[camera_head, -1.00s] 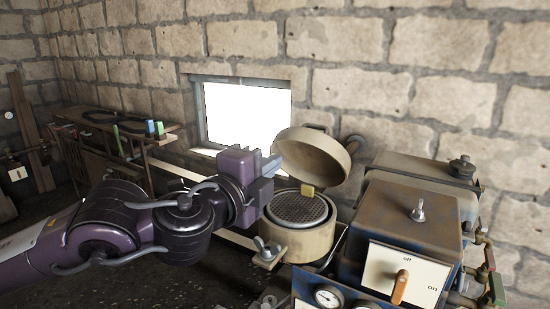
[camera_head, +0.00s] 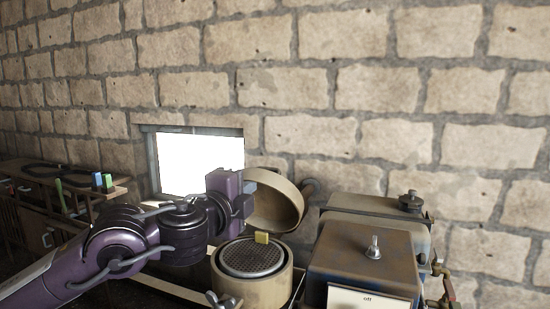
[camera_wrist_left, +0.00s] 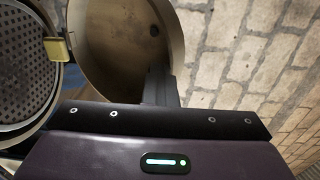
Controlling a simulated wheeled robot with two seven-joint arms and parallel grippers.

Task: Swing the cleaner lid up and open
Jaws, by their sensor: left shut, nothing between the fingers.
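The cleaner is a beige round canister (camera_head: 252,288) with a perforated metal disc (camera_head: 252,257) inside its open top. Its round lid (camera_head: 272,201) stands swung up, its hollow underside facing forward. A small yellow block (camera_head: 262,237) shows at the rim; the wrist view shows it too (camera_wrist_left: 57,49). My left gripper (camera_head: 248,184) is shut and empty, at the left edge of the raised lid. In the left wrist view the lid (camera_wrist_left: 108,48) is just beyond the gripper's fingers (camera_wrist_left: 160,88); I cannot tell whether they touch it. My right gripper is not in view.
A rusty blue-grey engine box (camera_head: 362,255) with a wing nut stands right of the cleaner. A stone wall (camera_head: 330,85) with a bright window (camera_head: 198,163) is behind. A bench with tools (camera_head: 60,185) is at the far left.

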